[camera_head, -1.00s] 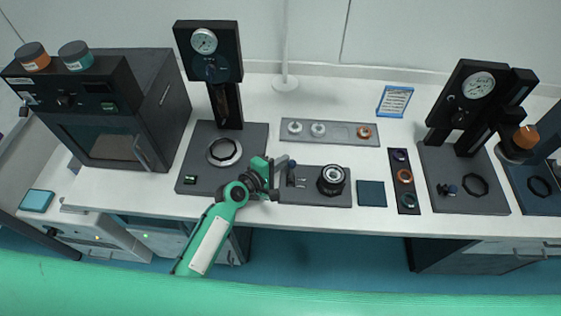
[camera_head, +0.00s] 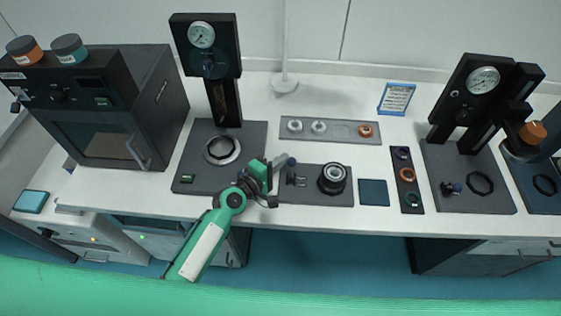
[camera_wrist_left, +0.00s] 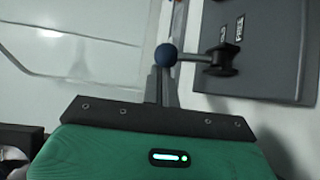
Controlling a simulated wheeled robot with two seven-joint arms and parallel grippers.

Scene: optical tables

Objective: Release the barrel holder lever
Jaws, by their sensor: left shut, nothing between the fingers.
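The barrel holder (camera_head: 315,197) is a dark plate at the front of the table, with a black round barrel mount (camera_head: 332,180) on its right part. Its lever has a dark blue ball knob (camera_head: 291,161) at the plate's left part. In the left wrist view the knob (camera_wrist_left: 166,55) sits at the fingertips, with its thin rod running right to a black pivot (camera_wrist_left: 222,60). My left gripper (camera_head: 281,160) is shut and empty, its tips just left of the knob. I cannot tell whether they touch it. My right gripper is not in view.
A gauge stand (camera_head: 225,95) rises behind my left gripper, on a dark base plate. A black oven (camera_head: 105,115) stands at the left. A grey tray of rings (camera_head: 345,131) lies behind the holder. Another gauge stand (camera_head: 470,185) is at the right.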

